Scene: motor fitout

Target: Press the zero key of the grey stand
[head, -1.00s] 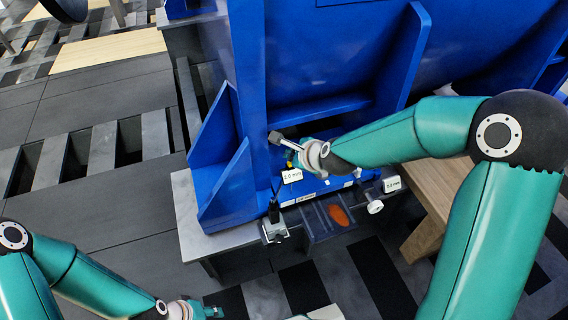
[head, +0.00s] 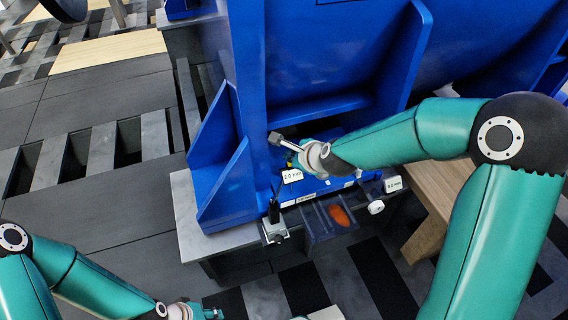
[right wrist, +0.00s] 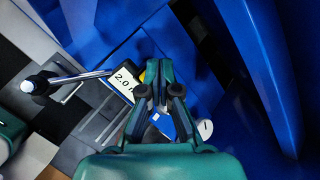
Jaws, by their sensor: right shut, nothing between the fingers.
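I take the grey stand (head: 275,232) to be the small light-grey block with a black upright at the front of the bench, left of the tray. A white tag reading 2.0 mm (head: 292,175) is above it; the tag also shows in the right wrist view (right wrist: 124,82). My right gripper (head: 291,159) is just above this tag, close to the blue housing. In the right wrist view its teal fingers (right wrist: 158,75) are together and empty. I cannot make out the zero key. My left gripper (head: 207,311) is partly cut off at the bottom edge.
A dark tray (head: 312,224) holds an orange piece (head: 340,215). A second white tag (head: 393,184) and a round white knob (head: 375,207) are to its right. The large blue housing (head: 330,60) rises close behind my right gripper. Floor is free at left.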

